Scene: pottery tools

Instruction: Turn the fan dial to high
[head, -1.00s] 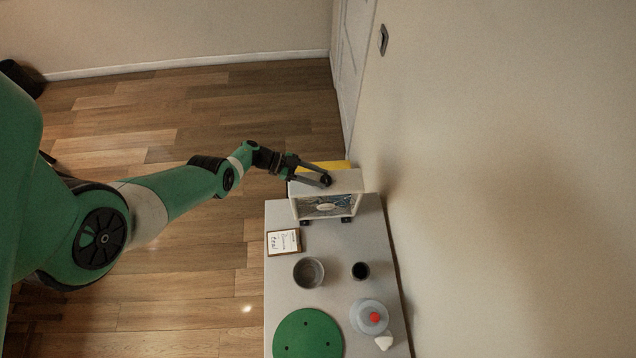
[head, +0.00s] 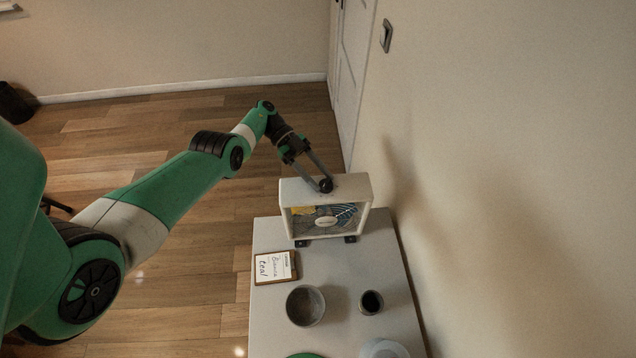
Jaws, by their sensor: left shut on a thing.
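The box fan (head: 356,186) stands upright at the far end of the grey table, its round grille facing the near side. The dark dial (head: 325,185) sits on top of the fan. My left gripper (head: 322,183) reaches down from the upper left, with its fingertips at the dial, and is shut on it. The fingertips partly cover the dial, and I cannot read its setting. My right gripper is not in view.
The grey table (head: 340,275) holds a clipboard with a handwritten paper (head: 274,266), a grey bowl (head: 305,305) and a small dark cup (head: 371,302). A green disc (head: 305,355) and a pale container (head: 384,349) are cut off at the bottom. The wall is close on the right.

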